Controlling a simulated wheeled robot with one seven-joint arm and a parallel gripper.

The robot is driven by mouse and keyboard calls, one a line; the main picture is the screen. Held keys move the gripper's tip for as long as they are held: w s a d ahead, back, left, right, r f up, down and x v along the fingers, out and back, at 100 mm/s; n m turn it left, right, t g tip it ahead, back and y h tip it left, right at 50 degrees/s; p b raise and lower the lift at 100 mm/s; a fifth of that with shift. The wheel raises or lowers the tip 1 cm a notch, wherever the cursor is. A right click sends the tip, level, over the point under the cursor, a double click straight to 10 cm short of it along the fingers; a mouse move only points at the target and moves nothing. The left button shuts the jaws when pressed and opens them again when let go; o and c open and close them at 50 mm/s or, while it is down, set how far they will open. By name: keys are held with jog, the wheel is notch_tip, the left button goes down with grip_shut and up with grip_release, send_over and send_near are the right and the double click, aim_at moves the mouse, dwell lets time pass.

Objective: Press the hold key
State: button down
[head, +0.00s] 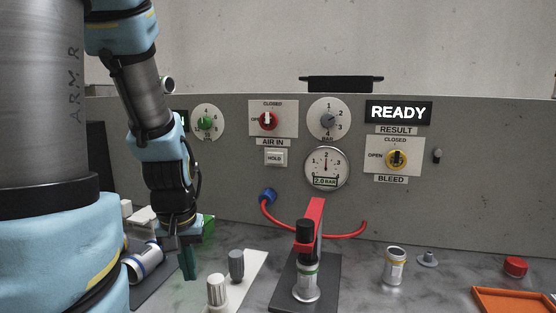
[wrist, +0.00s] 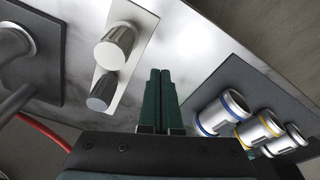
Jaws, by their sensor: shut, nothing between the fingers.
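The hold key (head: 275,157) is a small white key marked HOLD on the grey panel, under the AIR IN label. My gripper (head: 189,264) points down over the left part of the bench, well below and to the left of the key. In the wrist view its dark green fingers (wrist: 160,98) are together with nothing between them. The hold key is not in the wrist view.
The panel carries a READY display (head: 399,112), a gauge (head: 326,169) and a yellow bleed valve (head: 397,159). A red clamp (head: 313,216) holds a casting on the bench. Two knobbed plugs (wrist: 114,47) stand near my fingers, and several ringed cylinders (wrist: 222,112) lie opposite.

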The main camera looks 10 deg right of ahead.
jog(key=w+d+r+n+t+p, duration=0.3)
jog(key=w+d+r+n+t, duration=0.15)
jog(key=w+d, duration=0.45)
jog(key=w+d+r+n+t+p, duration=0.3)
jog(key=w+d+r+t, duration=0.3)
jog(key=w+d, duration=0.25)
jog(key=shift+s+d+r+n+t+y+p, duration=0.15)
jog(key=shift+s+r+n+t+y, duration=0.15)
jog(key=shift+r+n+t+y, duration=0.55)
jog(key=shift+s+d+r+n+t+y+p, duration=0.15)
jog(key=shift+s+r+n+t+y, duration=0.25)
jog(key=shift+n+y, duration=0.8)
jog(key=shift+s+d+r+n+t+y, duration=0.2)
jog(key=shift+r+n+t+y, duration=0.5)
jog(key=shift+n, duration=0.6)
jog(key=shift+w+r, duration=0.1)
jog(key=p, duration=0.1)
send_near(268, 159)
jog(key=w+a, duration=0.3)
jog(key=shift+w+d+f, duration=0.25)
jog(key=shift+w+d, duration=0.2)
jog(key=shift+w, duration=0.15)
jog(key=shift+w+d, duration=0.2)
jog(key=shift+w, duration=0.15)
